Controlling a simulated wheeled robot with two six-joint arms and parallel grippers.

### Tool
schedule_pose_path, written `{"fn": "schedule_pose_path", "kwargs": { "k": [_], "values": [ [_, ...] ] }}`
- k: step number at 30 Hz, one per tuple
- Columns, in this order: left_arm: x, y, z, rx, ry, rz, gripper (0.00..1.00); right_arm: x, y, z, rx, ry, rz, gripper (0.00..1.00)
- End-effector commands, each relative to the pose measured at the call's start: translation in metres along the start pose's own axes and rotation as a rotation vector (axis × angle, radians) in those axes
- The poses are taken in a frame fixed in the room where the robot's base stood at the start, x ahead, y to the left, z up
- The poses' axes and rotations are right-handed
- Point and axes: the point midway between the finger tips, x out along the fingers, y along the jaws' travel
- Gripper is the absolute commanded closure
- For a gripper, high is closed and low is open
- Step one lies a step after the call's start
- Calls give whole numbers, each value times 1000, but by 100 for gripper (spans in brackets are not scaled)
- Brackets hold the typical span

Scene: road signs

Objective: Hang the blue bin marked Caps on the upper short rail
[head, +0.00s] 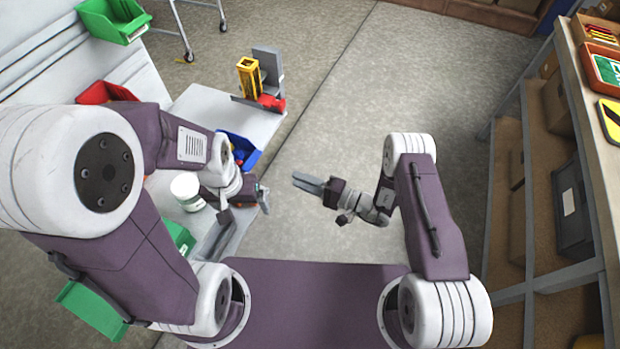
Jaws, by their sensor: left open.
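A blue bin (244,150) sits on the grey bench (215,105), partly hidden behind my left arm; small blue and red contents show in it. No marking is legible on it. My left gripper (244,208) is open and empty near the bench's front edge, nearer to me than the bin and apart from it. My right gripper (308,183) is over the open floor, its fingers together with nothing between them. A pale wall panel with rails (38,48) stands at the left; my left arm hides part of it, and I cannot tell which rail is the upper short one.
A green bin (113,20) and a red bin (104,92) are at the panel. A white tub (187,190) stands near my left gripper. A yellow holder (249,78) stands at the bench's far end. Shelving (590,165) lines the right. The middle floor is clear.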

Motion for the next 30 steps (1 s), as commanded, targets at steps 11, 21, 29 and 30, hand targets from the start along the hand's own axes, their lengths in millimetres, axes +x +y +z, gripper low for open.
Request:
{"fn": "schedule_pose_path", "kwargs": {
  "k": [11, 21, 29, 30],
  "values": [
    [11, 0, 1, 0, 0, 0, 10, 42, 2, 1, -4, -6, 0, 69],
    [22, 0, 2, 0, 0, 0, 10, 86, 0, 0, -1, -3, 1, 69],
    [22, 0, 2, 0, 0, 0, 10, 91, -1, 0, 0, -1, 0, 69],
    [22, 0, 2, 0, 0, 0, 10, 90, -1, 0, 0, -1, 0, 69]
  ]
}}
